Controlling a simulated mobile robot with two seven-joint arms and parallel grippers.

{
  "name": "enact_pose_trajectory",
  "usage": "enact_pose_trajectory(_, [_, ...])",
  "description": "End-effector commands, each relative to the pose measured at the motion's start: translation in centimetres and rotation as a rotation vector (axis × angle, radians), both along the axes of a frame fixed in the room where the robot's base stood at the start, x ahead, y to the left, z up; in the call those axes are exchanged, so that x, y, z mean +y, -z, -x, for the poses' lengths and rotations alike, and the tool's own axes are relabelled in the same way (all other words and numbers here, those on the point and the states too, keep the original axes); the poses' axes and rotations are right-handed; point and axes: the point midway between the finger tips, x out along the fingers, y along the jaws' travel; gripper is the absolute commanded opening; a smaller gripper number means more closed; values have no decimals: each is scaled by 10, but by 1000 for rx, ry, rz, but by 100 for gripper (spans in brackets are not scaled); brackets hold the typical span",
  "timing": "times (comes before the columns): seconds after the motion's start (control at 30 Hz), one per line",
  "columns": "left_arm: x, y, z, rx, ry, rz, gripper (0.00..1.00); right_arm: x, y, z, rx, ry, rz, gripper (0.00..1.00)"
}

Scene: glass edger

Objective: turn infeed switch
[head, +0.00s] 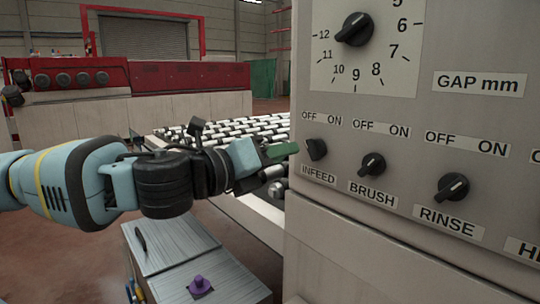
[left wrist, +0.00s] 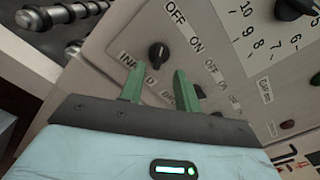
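The black infeed switch (head: 317,149) is a rotary knob on the grey panel, with OFF and ON above it and an INFEED label below. Its pointer direction is hard to make out. My left gripper (head: 284,161) is just left of the knob in the head view, with its green fingers towards the panel. In the left wrist view the infeed switch (left wrist: 158,53) lies beyond the gap between the two parted fingers of the left gripper (left wrist: 157,76). The fingers are empty and appear apart from the knob. My right gripper is not in view.
The brush knob (head: 372,164) and rinse knob (head: 452,187) sit to the right on the same panel. A large gap dial (head: 354,29) is above. A roller conveyor (head: 240,128) runs behind my left arm.

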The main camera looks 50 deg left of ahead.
Motion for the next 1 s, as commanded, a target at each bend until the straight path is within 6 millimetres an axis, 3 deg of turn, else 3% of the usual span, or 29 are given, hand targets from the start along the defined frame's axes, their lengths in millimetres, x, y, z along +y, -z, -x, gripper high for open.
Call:
enact_pose_trajectory(0.4, [1, 0, 13, -1, 0, 3, 33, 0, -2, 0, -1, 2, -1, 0])
enact_pose_trajectory(1.0, [1, 0, 14, 0, 0, 4, 33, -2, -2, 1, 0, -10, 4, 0])
